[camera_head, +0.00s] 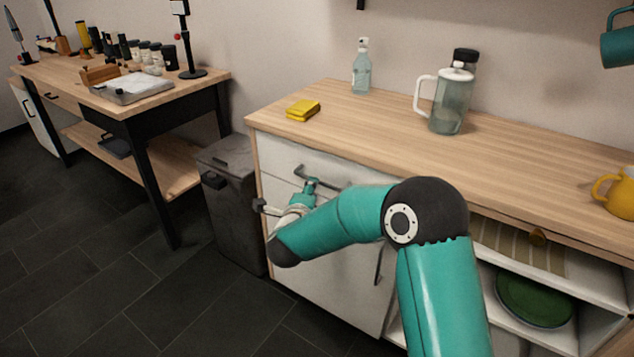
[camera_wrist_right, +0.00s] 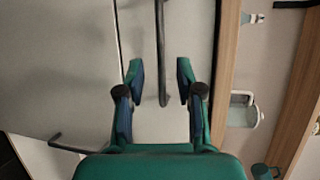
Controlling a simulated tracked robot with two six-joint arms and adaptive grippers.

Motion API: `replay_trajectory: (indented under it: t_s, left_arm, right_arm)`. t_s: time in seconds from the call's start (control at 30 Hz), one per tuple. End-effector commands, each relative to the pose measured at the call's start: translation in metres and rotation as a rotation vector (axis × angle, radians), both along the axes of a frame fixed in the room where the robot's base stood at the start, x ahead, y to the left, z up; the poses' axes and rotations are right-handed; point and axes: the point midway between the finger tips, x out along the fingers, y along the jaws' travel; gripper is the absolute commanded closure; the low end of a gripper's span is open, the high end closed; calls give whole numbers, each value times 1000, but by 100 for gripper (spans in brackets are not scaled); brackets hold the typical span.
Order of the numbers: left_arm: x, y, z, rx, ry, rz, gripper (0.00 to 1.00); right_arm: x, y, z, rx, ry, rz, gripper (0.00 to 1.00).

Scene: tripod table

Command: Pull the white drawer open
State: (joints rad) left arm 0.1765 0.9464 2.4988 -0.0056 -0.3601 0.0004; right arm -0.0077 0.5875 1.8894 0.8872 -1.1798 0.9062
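The white drawer (camera_head: 345,172) is the top front of the white cabinet, just under the wooden counter, and looks shut. Its dark bar handle (camera_head: 328,187) is partly covered by my right gripper (camera_head: 309,184). In the right wrist view the drawer front (camera_wrist_right: 190,40) fills the middle, and the handle (camera_wrist_right: 161,50) runs between the two fingers of my right gripper (camera_wrist_right: 160,72). The fingers are open, with a visible gap on each side of the bar. My left gripper is not in view.
A lower door handle (camera_head: 378,268) sits below the drawer. A grey bin (camera_head: 232,190) stands left of the cabinet. On the counter are a yellow sponge (camera_head: 303,109), a spray bottle (camera_head: 362,70) and a pitcher (camera_head: 448,105). The floor in front is clear.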

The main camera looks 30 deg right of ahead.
Motion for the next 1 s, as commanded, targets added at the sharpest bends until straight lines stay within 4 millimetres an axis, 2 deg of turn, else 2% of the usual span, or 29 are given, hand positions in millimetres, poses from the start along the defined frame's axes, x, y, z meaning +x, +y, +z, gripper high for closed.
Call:
replay_trajectory:
  t_s: [0.1, 0.3, 0.5, 0.77, 0.9, 1.0]
  left_arm:
    - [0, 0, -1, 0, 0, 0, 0]
    - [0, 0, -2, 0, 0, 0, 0]
    - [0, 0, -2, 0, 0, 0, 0]
    - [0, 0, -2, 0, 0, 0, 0]
    - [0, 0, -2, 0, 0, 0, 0]
    - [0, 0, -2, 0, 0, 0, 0]
  right_arm:
    - [17, -18, -5, 0, -1, -3, 64]
    - [37, -37, -11, -1, 1, -1, 64]
    - [44, -44, -12, -1, 1, 0, 64]
    - [44, -45, -12, -1, 1, 0, 64]
    - [44, -45, -12, -1, 1, 0, 87]
    - [44, -45, -12, -1, 1, -1, 100]
